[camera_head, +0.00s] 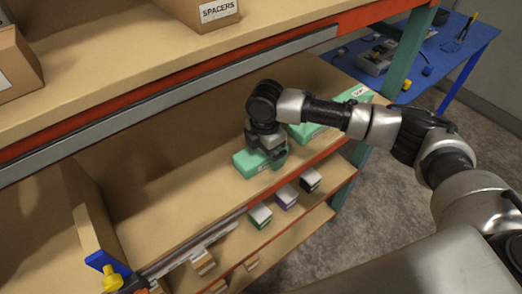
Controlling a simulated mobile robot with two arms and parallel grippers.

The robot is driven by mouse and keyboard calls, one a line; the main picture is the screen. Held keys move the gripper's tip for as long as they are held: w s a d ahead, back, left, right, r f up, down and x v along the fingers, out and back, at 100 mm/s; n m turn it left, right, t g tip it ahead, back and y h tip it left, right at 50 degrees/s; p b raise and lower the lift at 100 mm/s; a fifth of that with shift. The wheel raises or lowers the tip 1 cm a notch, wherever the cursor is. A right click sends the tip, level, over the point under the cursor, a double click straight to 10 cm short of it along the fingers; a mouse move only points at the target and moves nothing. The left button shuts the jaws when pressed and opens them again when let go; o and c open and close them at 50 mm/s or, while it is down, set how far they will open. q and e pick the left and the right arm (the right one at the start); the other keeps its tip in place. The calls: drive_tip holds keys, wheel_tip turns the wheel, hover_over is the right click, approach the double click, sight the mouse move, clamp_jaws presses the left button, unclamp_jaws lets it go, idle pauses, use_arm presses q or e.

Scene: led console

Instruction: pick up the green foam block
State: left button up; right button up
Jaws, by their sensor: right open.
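A green block (245,164) lies on the middle shelf, below my right gripper. A second green block (301,132) lies just right of it, partly behind my arm. A third green item (353,93) with a white label lies further right. I cannot tell which of them is foam. My right gripper (269,152) points down at the right part of the nearest green block and hides some of it. Its jaws are open. I cannot tell whether the fingers touch the block. My left gripper is not in view.
The orange-edged upper shelf (120,70) holds a cardboard box marked SPACERS (207,12). Small boxes (286,195) stand on the lower shelf. A blue and yellow clamp (111,277) is at the lower left. A blue table (445,45) stands behind.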

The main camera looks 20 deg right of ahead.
drive_tip(key=shift+f, duration=0.35)
drive_tip(key=c, duration=1)
